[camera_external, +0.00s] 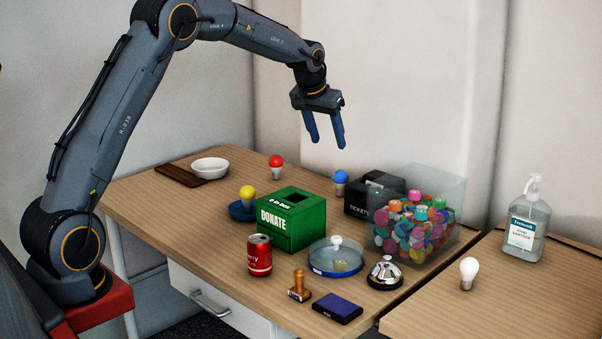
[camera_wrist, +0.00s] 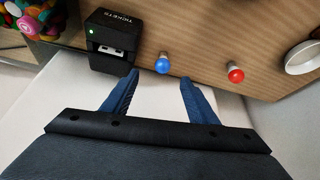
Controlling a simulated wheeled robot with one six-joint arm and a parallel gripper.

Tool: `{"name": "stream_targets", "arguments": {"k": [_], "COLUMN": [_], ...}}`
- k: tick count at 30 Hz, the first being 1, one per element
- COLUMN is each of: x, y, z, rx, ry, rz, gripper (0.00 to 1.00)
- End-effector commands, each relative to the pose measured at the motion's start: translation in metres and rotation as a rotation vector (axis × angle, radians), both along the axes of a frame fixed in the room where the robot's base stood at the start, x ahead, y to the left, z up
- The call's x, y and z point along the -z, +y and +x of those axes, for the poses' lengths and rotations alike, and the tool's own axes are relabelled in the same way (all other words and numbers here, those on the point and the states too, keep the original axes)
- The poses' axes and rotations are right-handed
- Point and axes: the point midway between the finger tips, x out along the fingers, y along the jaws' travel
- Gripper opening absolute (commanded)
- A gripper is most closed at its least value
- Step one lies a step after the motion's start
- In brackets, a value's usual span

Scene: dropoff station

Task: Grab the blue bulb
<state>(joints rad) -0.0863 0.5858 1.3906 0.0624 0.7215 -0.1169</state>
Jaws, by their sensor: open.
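The blue bulb (camera_external: 340,181) has a blue dome on a pale base and stands upright near the back edge of the desk, just left of the black ticket box. It also shows in the wrist view (camera_wrist: 162,64), ahead of the fingers and roughly between their lines. My gripper (camera_external: 326,143) is open and empty, raised above the desk with its fingers pointing down. In the external view it hangs above the blue bulb and slightly left of it. In the wrist view my gripper (camera_wrist: 158,88) shows two blue fingers spread apart, with nothing between them.
A black ticket box (camera_external: 371,194) and a clear bin of colourful caps (camera_external: 440,187) stand right of the blue bulb. A red bulb (camera_external: 276,163) stands to its left. A green donation box (camera_external: 293,221) is in front. A yellow bulb (camera_external: 247,194) and white bowl (camera_external: 210,168) are further left.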

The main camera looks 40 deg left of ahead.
Motion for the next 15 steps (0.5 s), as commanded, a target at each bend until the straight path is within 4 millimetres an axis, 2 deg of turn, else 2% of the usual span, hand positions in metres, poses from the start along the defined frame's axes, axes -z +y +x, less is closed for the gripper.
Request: {"name": "stream_targets", "arguments": {"k": [1,3,11,15], "x": [0.004,0.005,0.010,0.041], "y": [0.004,0.007,0.019,0.019], "z": [0.013,0.027,0.063,0.062], "rx": [-0.005,-0.011,-0.029,-0.029], "ry": [-0.012,-0.029,-0.073,-0.070], "rz": [0.002,0.003,0.007,0.006], "gripper": [0.53,0.53,0.53,0.53]}}
